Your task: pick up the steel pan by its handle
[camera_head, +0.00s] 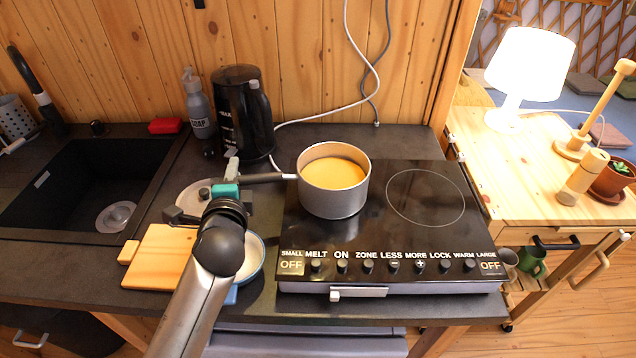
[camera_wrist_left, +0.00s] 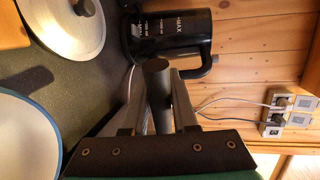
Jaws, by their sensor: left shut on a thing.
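The steel pan (camera_head: 334,200) stands upright on the left side of the black hob, full of an orange liquid (camera_head: 334,173). Its dark handle (camera_head: 270,178) points left. My left gripper (camera_head: 237,181) is at the free end of the handle, left of the hob. In the left wrist view, the dark round handle end (camera_wrist_left: 157,68) lies between the two metal fingers, and the gripper is shut on it. I cannot tell whether the pan's base is clear of the hob. My right gripper is in neither view.
A black kettle (camera_head: 244,112) and a soap bottle (camera_head: 199,112) stand behind the gripper. A lid (camera_head: 186,200), a cutting board (camera_head: 160,258) and a blue-rimmed bowl (camera_head: 253,256) lie near my arm. The hob's right zone (camera_head: 426,197) is clear.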

